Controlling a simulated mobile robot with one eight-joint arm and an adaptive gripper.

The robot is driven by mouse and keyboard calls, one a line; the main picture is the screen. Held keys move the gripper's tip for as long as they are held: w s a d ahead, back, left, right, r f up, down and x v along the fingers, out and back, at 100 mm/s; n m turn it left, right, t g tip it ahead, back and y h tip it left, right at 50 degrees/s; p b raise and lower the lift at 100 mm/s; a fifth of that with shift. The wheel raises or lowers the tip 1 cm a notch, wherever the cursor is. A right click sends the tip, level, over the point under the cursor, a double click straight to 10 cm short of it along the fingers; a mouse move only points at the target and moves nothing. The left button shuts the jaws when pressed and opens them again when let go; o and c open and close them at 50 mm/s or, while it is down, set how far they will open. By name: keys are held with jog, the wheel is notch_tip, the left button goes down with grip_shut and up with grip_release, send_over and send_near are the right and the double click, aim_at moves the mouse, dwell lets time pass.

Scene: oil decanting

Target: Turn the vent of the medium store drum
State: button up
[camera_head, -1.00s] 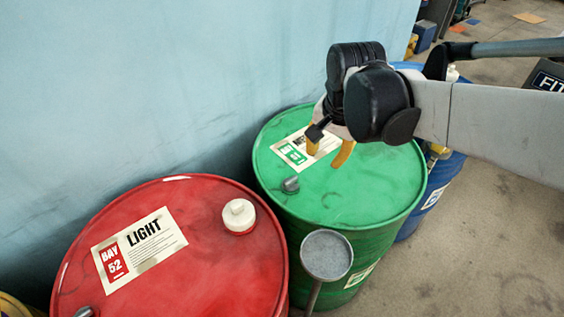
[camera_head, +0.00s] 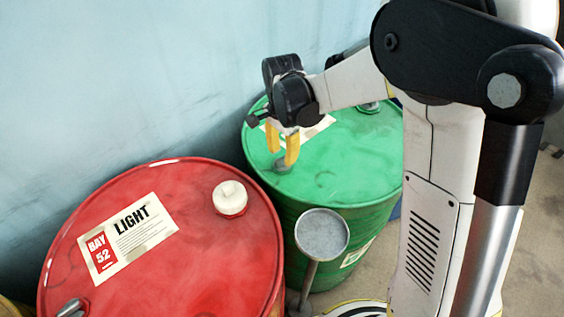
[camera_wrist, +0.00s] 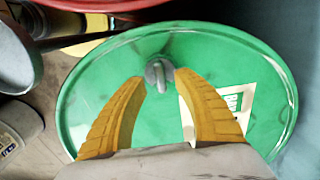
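The green drum (camera_head: 340,180) stands right of the red drum; its pale label (camera_head: 318,128) is partly covered by my gripper, and I cannot read its word. The label also shows in the wrist view (camera_wrist: 233,98). A small grey vent (camera_head: 283,165) with a raised handle sits on the green lid near its left edge. In the wrist view the vent (camera_wrist: 158,74) lies between the tips of my two yellow fingers. My gripper (camera_head: 280,153) is open and points down over the vent. I cannot tell whether a finger touches it.
The red drum (camera_head: 190,255), labelled LIGHT (camera_head: 128,235), has a white cap (camera_head: 230,197) and a grey vent (camera_head: 70,308). A round grey dish on a stand (camera_head: 322,235) stands close in front of the green drum. The pale blue wall (camera_head: 130,80) is behind the drums.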

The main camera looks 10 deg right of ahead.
jog(key=shift+f+b, duration=0.3)
jog(key=shift+f, duration=1)
grip_shut()
